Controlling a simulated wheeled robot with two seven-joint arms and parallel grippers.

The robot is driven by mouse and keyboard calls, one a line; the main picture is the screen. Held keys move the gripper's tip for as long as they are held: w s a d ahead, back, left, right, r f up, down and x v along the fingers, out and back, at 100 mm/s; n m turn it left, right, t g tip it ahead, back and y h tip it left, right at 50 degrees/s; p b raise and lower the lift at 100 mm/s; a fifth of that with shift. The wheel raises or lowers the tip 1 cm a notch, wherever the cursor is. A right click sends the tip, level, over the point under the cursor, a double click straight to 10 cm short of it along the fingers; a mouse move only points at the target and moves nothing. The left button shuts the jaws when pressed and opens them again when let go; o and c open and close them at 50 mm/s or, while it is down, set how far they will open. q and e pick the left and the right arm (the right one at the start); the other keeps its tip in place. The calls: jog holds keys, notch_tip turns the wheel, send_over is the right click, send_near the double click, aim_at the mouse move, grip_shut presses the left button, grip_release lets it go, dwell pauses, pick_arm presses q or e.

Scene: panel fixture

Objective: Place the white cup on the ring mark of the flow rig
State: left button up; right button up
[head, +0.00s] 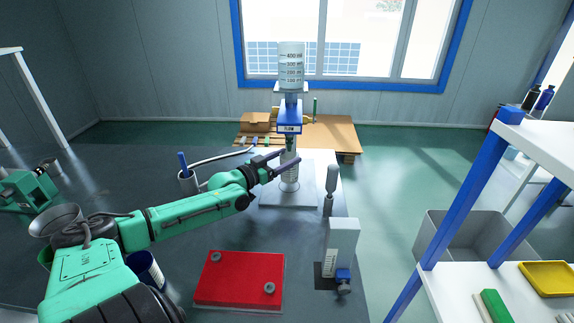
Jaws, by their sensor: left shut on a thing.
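The flow rig (290,115) stands at the far end of the dark bench, with a graduated clear cylinder (291,66) on top, a blue block below it and a pale base plate (305,196). My left gripper (285,159) reaches in from the left, under the blue block. Its fingers are closed about a pale, upright cup-like thing, which I take as the white cup (289,172); the fingers partly cover it. It is over the base plate, but I cannot tell whether it touches it. The ring mark cannot be made out. My right gripper is out of view.
A red plate (239,279) with two grey knobs lies on the near bench. A pale block (342,243) and a grey-handled tool (328,204) stand near the right edge. A shelf with blue posts (466,200) is right.

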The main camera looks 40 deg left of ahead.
pick_arm(q)
notch_tip(320, 180, down, 3)
jog(key=shift+s+d+r+b, duration=0.1)
jog(key=shift+s+d+b, duration=0.05)
jog(key=shift+b, duration=0.6)
jog(key=shift+r, duration=0.15)
jog(key=o, duration=1.4)
jog(key=shift+o, duration=0.2)
jog(key=s+p, duration=0.3)
jog(key=p, duration=0.1)
jog(key=s+a+p, duration=0.1)
jog(key=s+p, duration=0.3)
jog(key=p, duration=0.1)
jog(key=s+p, duration=0.4)
jog(key=shift+a+r, duration=0.3)
jog(key=shift+s+f+p, duration=0.25)
jog(key=shift+s+p, duration=0.05)
jog(key=shift+s, duration=0.1)
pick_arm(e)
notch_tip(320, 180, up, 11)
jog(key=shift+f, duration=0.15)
